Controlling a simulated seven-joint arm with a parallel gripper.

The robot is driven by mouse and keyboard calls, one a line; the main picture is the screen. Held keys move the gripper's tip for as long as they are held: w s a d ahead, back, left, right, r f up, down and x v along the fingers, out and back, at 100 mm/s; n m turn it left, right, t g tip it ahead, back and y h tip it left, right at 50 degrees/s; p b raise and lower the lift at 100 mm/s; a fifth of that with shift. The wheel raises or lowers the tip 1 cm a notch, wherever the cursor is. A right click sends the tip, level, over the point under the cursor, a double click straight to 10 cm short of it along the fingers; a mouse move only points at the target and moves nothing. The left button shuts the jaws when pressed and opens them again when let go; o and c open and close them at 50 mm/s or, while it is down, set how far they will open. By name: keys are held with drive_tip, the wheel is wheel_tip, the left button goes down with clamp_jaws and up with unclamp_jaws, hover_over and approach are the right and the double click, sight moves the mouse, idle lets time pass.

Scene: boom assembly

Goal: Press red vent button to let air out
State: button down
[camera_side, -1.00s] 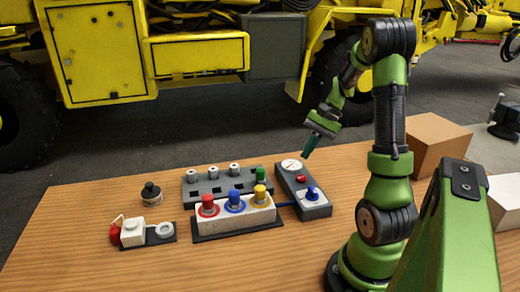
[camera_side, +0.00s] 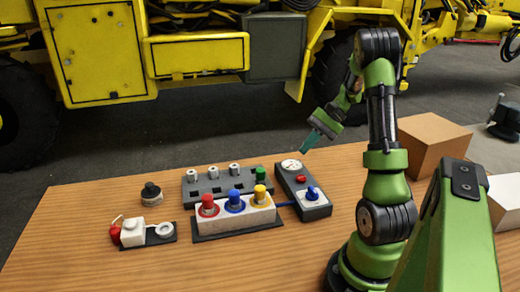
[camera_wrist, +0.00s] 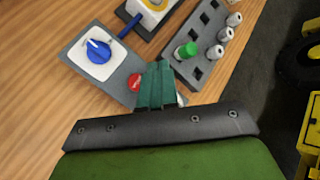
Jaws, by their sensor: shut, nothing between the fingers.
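The red vent button (camera_side: 301,179) sits on a grey control box (camera_side: 318,211) at the right of the bench parts, between a round white gauge (camera_side: 291,165) and a blue knob (camera_side: 312,192). In the wrist view the red button (camera_wrist: 135,82) lies just left of the fingertips, with the blue knob (camera_wrist: 97,50) farther up and left. My gripper (camera_side: 306,146) is shut and empty, tilted down, above and behind the gauge end of the box and apart from the button. Its teal fingers (camera_wrist: 158,72) hide most of the gauge in the wrist view.
A white block with red, blue and yellow fittings (camera_side: 234,218) stands left of the box. Behind it is a grey rack (camera_side: 196,191) with a green cap (camera_side: 261,174). A black-topped part (camera_side: 151,193) and cardboard box (camera_side: 433,145) stand farther off. Bare wood lies in front.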

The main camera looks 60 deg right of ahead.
sight(304, 177)
drive_tip(key=shift+f, duration=3.45)
drive_tip(key=shift+f, duration=0.4)
drive_tip(key=shift+f, duration=0.5)
drive_tip(key=shift+r, duration=0.95)
drive_tip(key=shift+r, duration=2.5)
